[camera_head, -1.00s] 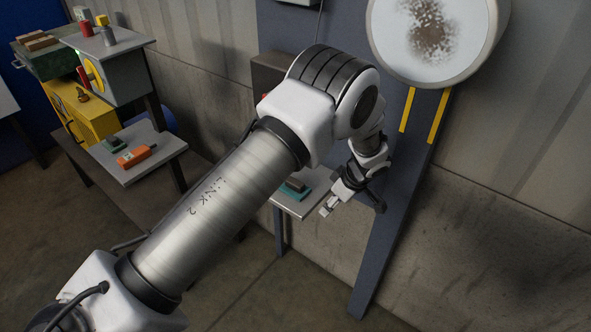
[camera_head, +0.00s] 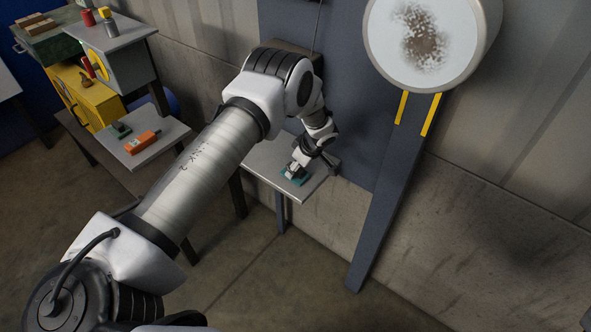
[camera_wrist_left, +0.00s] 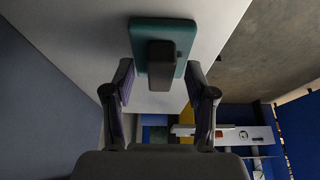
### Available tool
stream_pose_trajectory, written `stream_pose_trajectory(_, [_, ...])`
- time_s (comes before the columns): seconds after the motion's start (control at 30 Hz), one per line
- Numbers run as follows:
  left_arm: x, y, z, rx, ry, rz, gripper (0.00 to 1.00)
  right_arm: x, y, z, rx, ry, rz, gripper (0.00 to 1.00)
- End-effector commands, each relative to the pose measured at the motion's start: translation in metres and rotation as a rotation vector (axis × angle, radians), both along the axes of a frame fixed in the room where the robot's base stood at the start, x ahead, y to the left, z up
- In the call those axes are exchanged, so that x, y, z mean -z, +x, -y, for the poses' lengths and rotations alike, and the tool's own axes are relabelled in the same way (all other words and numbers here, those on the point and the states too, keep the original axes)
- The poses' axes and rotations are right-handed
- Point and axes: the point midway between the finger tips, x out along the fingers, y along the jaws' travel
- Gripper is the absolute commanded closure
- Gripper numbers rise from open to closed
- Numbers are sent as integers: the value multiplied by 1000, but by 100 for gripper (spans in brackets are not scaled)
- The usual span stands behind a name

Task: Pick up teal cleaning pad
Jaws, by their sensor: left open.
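The teal cleaning pad (camera_wrist_left: 150,30) lies on a small grey shelf table (camera_head: 262,163) by the wall. A dark block-shaped handle (camera_wrist_left: 161,66) stands on the pad. In the head view the teal pad (camera_head: 298,180) is partly covered by my left gripper (camera_head: 291,171), which is right over it, pointing down. In the left wrist view my left gripper (camera_wrist_left: 159,68) is open. The handle is between its two fingers, with a gap on each side. Neither finger visibly touches it. My right gripper is not in view.
A blue-grey post (camera_head: 385,190) with a round white disc (camera_head: 420,40) stands right of the shelf. A side table (camera_head: 172,132) at left holds an orange tool (camera_head: 143,142) and a dark green block (camera_head: 120,130). A yellow cabinet (camera_head: 88,95) is behind it.

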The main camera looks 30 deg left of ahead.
Motion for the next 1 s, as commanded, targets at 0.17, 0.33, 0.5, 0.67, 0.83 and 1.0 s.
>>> stream_pose_trajectory(0.17, [5, 0, -2, 0, 0, 1, 44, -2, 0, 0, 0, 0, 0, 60])
stream_pose_trajectory(0.33, [5, 0, -2, 0, 0, 1, 76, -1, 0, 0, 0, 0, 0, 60])
stream_pose_trajectory(0.5, [6, 0, -2, 1, 0, 0, 100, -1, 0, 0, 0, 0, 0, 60])
stream_pose_trajectory(0.67, [6, 0, -2, 1, 0, -1, 100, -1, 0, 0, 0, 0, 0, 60])
stream_pose_trajectory(0.83, [4, 0, -2, 1, -1, -1, 100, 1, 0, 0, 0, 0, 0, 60])
stream_pose_trajectory(1.0, [-9, 1, -2, 1, -1, 2, 100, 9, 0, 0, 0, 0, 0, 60])
